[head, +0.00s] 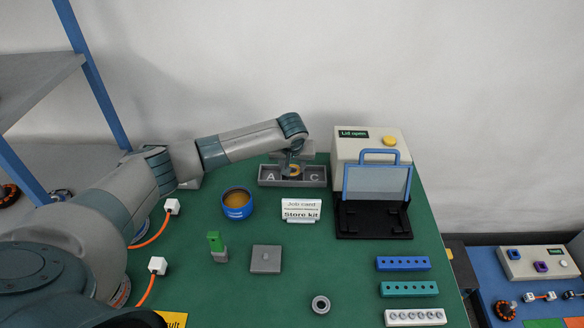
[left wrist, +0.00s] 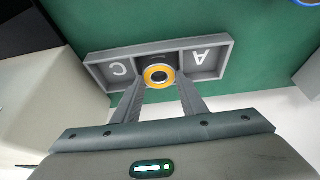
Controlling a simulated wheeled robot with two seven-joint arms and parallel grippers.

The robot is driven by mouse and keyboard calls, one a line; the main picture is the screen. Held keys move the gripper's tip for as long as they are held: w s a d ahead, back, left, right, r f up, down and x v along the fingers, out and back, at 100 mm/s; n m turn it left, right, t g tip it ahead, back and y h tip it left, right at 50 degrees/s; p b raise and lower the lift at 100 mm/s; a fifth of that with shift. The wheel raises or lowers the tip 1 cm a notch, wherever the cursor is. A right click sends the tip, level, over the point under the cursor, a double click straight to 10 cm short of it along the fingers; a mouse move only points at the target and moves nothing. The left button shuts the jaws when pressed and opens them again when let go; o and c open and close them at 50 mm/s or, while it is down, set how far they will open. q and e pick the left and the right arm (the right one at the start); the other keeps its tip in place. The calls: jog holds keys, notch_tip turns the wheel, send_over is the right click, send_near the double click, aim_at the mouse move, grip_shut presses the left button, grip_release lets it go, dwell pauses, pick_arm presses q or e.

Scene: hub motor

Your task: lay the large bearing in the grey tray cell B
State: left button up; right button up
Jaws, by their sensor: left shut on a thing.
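The grey tray (head: 318,182) lies at the back of the green table, with cells marked A and C at its ends; it also shows in the left wrist view (left wrist: 205,62). My left gripper (head: 290,163) is over the middle cell, between A and C. It is shut on the large bearing (left wrist: 158,75), a ring with a yellow-orange face and dark centre, also partly visible in the head view (head: 295,170). The bearing lies over the middle cell; whether it touches the cell floor I cannot tell. The middle cell's letter is hidden. My right gripper is not in view.
A beige box (head: 372,146) marked "Lid open" and a black stand with a blue-framed lid (head: 377,183) stand right of the tray. A job card (head: 301,210) and a blue bowl (head: 237,204) are in front. A small grey ring (head: 321,304) lies near the front.

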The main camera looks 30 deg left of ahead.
aim_at(292, 175)
pick_arm(q)
jog(key=shift+s+d+f, duration=0.15)
jog(key=shift+s+f, duration=0.25)
jog(key=shift+f, duration=0.3)
jog(key=shift+s+d+f, duration=0.1)
jog(key=shift+s+f, duration=0.25)
jog(key=shift+f, duration=0.35)
jog(key=o, duration=1.1)
jog(key=shift+w+r, duration=0.2)
jog(key=shift+r, duration=0.2)
jog(key=shift+d+r, duration=0.1)
jog(key=shift+r, duration=0.2)
jog(key=w+b+v, duration=0.1)
jog(key=v, duration=1)
jog(key=shift+a+r+b, duration=0.3)
jog(key=shift+r+b, duration=0.1)
jog(key=shift+r, duration=0.05)
jog(key=shift+r, duration=0.1)
